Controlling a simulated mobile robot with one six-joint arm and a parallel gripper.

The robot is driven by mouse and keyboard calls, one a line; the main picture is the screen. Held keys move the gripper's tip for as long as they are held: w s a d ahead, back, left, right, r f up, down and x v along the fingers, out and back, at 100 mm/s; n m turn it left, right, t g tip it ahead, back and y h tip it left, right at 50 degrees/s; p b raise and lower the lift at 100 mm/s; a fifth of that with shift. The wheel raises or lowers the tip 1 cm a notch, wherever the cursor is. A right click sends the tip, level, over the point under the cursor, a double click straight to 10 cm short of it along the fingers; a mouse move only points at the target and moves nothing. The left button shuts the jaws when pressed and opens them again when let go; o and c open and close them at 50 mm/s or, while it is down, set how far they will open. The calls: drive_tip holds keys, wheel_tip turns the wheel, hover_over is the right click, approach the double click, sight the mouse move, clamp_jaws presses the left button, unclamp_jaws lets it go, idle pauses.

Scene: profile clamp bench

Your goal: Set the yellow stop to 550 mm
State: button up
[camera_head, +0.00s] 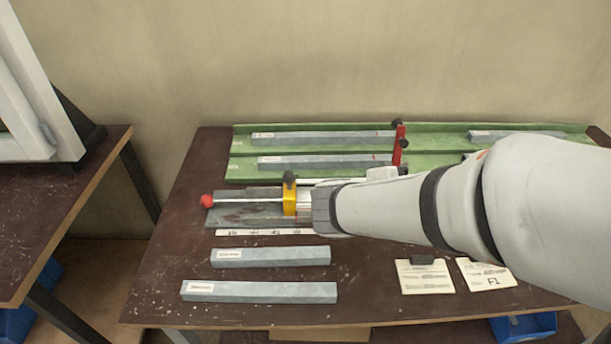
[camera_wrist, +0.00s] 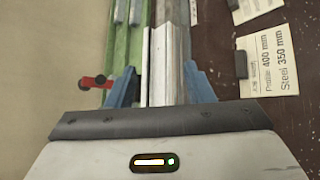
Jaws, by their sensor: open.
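The yellow stop (camera_head: 289,200), with a black knob (camera_head: 289,178) on top, sits on a light rod that ends in a red ball (camera_head: 207,200). My gripper (camera_head: 306,207) is just right of the stop in the head view; whether they touch cannot be told. In the wrist view my gripper (camera_wrist: 160,85) is open, its blue fingers on either side of a pale rail (camera_wrist: 160,60). The yellow stop does not show in the wrist view. A printed scale strip (camera_head: 264,231) lies in front of the rod, its figures unreadable.
A red clamp part (camera_head: 399,146) stands by the green trays (camera_head: 243,146) holding grey bars. Two labelled bars (camera_head: 280,256) (camera_head: 270,291) lie at the front. Cards (camera_head: 425,278) lie at the right; one reads "Profile 400 mm, Steel 350 mm" (camera_wrist: 265,60).

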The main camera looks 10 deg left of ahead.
drive_tip(key=w+a+f+n+t+y+b, duration=0.1)
drive_tip(key=a+f+n+t+y+b, duration=0.1)
drive_tip(key=a+n+t, duration=0.3)
drive_tip(key=w+a+f+n+y+b, duration=0.1)
drive_tip(key=w+a+f+n+b, duration=0.15)
drive_tip(key=a, duration=0.45)
drive_tip(key=n+t+y+b, duration=0.2)
drive_tip(key=n+t+y, duration=0.2)
drive_tip(key=n+y, duration=0.3)
approach(288, 183)
drive_tip(key=w, duration=0.4)
drive_tip(key=shift+w+a+r, duration=0.25)
drive_tip(key=shift+a, duration=0.05)
drive_tip(key=w, duration=0.7)
drive_tip(key=shift+a, duration=0.25)
clamp_jaws()
